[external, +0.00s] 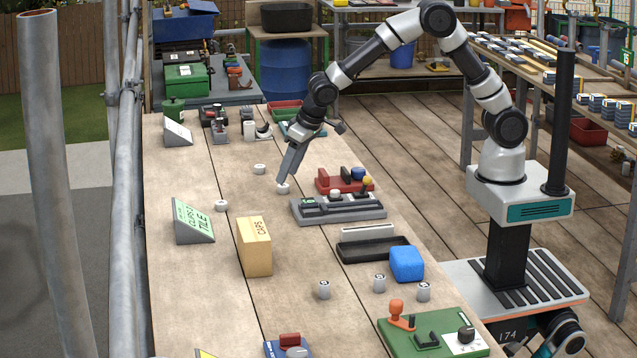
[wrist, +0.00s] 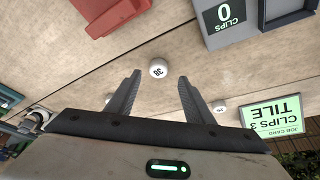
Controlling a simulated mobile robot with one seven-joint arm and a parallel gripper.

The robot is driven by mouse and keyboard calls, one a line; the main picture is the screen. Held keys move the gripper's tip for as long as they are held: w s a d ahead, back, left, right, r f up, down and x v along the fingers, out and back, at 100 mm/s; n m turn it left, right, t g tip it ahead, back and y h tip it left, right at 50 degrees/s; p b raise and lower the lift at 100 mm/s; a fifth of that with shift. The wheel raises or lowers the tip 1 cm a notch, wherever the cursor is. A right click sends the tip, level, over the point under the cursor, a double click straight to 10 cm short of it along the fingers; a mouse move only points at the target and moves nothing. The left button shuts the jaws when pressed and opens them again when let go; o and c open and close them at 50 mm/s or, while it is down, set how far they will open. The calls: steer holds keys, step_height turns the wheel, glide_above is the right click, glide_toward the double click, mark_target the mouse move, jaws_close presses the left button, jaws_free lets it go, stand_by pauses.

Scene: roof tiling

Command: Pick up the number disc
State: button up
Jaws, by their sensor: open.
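A small white number disc (external: 282,189) lies on the wooden bench, below the tips of my gripper (external: 287,177). In the wrist view the disc (wrist: 158,69) shows dark digits that appear upside down. It sits at the far end of the gap between the two dark fingers of my gripper (wrist: 159,80). The fingers are open and hold nothing. Whether they touch the disc cannot be told. Two more white discs lie on the bench, one behind (external: 260,169) and one to the left (external: 221,206).
A grey clips tray (external: 345,213) and a red holder (external: 330,183) stand just right of the disc. A green job card (external: 193,220) and a tan caps box (external: 255,247) stand nearer the camera. The bench left of the disc is mostly clear.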

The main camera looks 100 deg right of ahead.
mark_target(286, 186)
steer(key=x, duration=0.4)
steer(key=shift+s+b, duration=0.2)
steer(key=shift+b, duration=0.1)
steer(key=c, duration=1.1)
